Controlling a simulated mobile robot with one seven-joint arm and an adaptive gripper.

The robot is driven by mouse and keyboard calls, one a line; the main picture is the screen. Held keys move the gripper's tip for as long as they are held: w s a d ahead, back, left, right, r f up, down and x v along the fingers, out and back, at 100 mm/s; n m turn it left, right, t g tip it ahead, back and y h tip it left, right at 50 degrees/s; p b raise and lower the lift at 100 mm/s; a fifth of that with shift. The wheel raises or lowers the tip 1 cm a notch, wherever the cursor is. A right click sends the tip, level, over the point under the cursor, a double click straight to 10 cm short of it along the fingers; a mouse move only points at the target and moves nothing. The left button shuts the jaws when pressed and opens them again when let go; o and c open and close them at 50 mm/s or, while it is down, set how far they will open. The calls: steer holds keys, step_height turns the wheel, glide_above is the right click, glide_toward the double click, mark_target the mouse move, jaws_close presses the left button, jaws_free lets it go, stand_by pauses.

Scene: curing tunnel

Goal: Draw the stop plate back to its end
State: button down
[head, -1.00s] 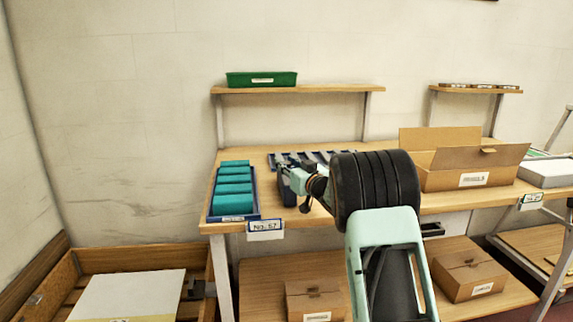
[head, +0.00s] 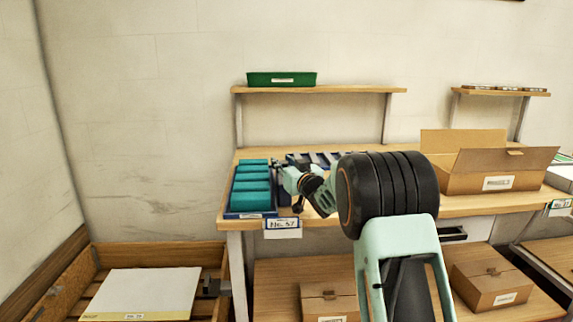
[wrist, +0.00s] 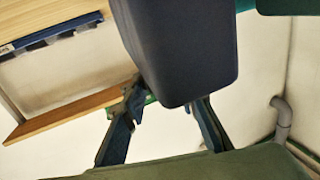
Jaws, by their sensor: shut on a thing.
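My gripper (head: 284,184) is beside the right edge of a blue tray (head: 252,214) on the bench, partly hidden by my arm. In the wrist view, its two dark fingers (wrist: 163,103) are on either side of a dark blue-grey block (wrist: 182,48), which it is shut on. The block's upper end is out of frame. The tray holds several teal blocks (head: 250,186) in a row. I cannot pick out the stop plate for certain; a small dark fitting (head: 211,287) shows at the wooden crate's right side.
A slotted blue rack (head: 312,158) lies behind my arm. An open cardboard box (head: 487,172) stands right on the bench. A green bin (head: 281,79) is on the shelf above. The wooden crate (head: 158,253) with a white board (head: 140,291) stands at lower left.

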steer(key=c, duration=1.5)
jaws_free()
steer(key=shift+a, duration=0.4)
steer(key=shift+d, duration=0.1)
steer(key=shift+r, duration=0.15)
step_height(320, 180, up, 10)
steer(key=shift+f, duration=0.1)
